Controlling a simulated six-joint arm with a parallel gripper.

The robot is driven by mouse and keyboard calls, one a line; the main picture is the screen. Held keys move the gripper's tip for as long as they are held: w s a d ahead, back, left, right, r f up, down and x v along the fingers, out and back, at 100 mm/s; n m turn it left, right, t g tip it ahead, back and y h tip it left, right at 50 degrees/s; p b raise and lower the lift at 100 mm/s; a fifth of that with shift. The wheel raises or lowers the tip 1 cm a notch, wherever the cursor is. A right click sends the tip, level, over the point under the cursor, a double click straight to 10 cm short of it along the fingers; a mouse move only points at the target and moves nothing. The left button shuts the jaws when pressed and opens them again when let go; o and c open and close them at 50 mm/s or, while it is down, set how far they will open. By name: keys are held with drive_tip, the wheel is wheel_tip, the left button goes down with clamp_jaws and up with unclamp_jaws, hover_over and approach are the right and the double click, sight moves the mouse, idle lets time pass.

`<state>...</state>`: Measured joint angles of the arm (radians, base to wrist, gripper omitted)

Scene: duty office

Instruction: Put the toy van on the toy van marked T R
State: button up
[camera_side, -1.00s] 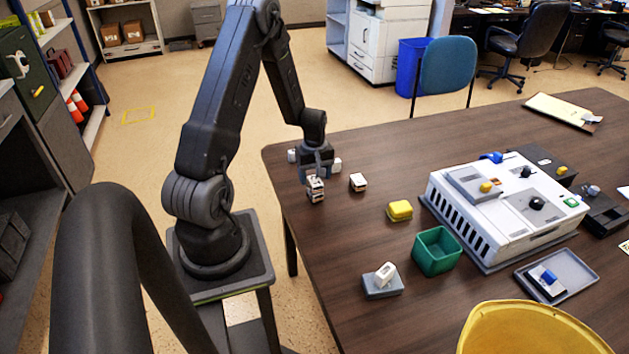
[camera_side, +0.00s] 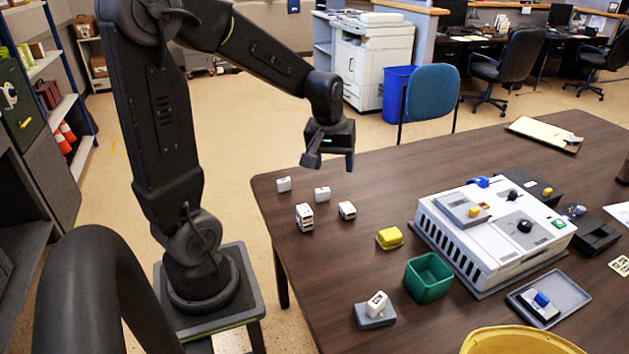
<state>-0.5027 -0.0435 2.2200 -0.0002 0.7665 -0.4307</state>
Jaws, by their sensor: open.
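Small white toy vans with dark windows are grouped at the table's far left corner. Two of them appear stacked as a tall pair (camera_side: 305,217), one upright on the other. Single vans stand apart from it: one to the right (camera_side: 347,210), one behind (camera_side: 322,193) and one at the far left (camera_side: 283,184). The letters on them are too small to read, so I cannot tell which is marked T R. My gripper (camera_side: 331,162) is open and empty, raised above and behind the group, touching none of them.
A white block with dark marks (camera_side: 377,303) sits tilted on a grey base (camera_side: 374,318) near the front. A yellow block (camera_side: 389,238), a green open box (camera_side: 428,278), a white control panel (camera_side: 495,226) and a grey tray (camera_side: 567,293) lie to the right.

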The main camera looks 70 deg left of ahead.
drive_tip(key=s+d+r+m+t, duration=0.1)
drive_tip(key=s+d+r+m, duration=0.1)
drive_tip(key=d, duration=0.3)
drive_tip(key=s+d+r+m+t, duration=0.1)
drive_tip(key=s+d+r+m, duration=0.2)
drive_tip(key=s+d+m, duration=0.2)
drive_tip(key=s+d+r+m+t+h, duration=0.1)
drive_tip(key=s+d+r+m, duration=0.2)
drive_tip(key=d, duration=0.3)
drive_tip(key=shift+s+d+m+t, duration=0.2)
drive_tip(key=shift+s+m+t, duration=0.1)
drive_tip(key=shift+s, duration=0.05)
